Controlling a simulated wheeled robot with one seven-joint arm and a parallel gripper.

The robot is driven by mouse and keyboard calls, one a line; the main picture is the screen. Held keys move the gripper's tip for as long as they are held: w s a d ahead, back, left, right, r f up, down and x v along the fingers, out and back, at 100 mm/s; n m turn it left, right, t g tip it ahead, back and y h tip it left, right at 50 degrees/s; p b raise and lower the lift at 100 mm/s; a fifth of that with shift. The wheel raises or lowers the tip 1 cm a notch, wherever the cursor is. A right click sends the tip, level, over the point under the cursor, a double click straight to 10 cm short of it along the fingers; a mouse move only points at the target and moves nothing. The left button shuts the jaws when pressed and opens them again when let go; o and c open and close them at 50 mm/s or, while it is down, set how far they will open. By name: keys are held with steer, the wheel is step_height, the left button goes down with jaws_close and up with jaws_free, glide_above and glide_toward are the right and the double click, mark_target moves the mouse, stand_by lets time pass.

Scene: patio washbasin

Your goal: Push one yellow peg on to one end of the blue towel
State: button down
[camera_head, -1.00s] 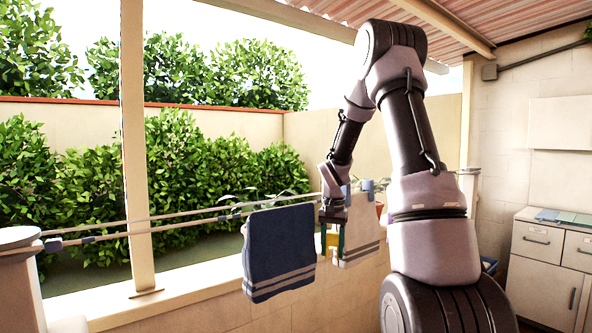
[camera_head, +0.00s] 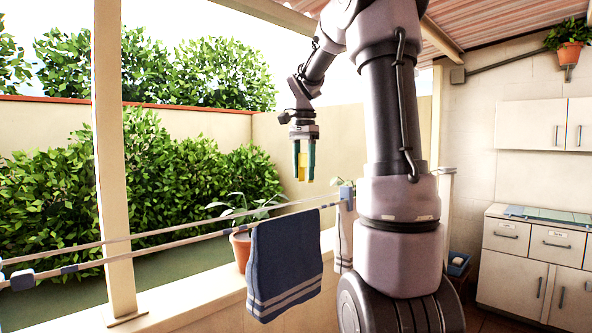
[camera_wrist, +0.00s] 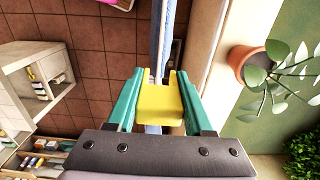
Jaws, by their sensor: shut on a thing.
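The blue towel (camera_head: 285,265) with pale stripes near its hem hangs folded over the clothesline in the head view. In the wrist view its top edge (camera_wrist: 163,45) seems to show as a narrow blue strip beyond the peg. My gripper (camera_head: 304,176) points down, above the line and the towel's right part, apart from both in the picture. Its green fingers are shut on a yellow peg (camera_wrist: 160,104), which also shows between them in the head view (camera_head: 302,168). The peg's open end faces away from the wrist.
Two line strands (camera_head: 150,235) run across the patio opening. A potted plant (camera_head: 240,245) stands on the ledge behind. A post (camera_head: 110,150) rises at left.

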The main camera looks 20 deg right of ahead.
steer(key=shift+f, duration=5.7)
steer(key=shift+c, duration=1)
jaws_free()
step_height(320, 180, up, 8)
steer(key=shift+f, duration=0.1)
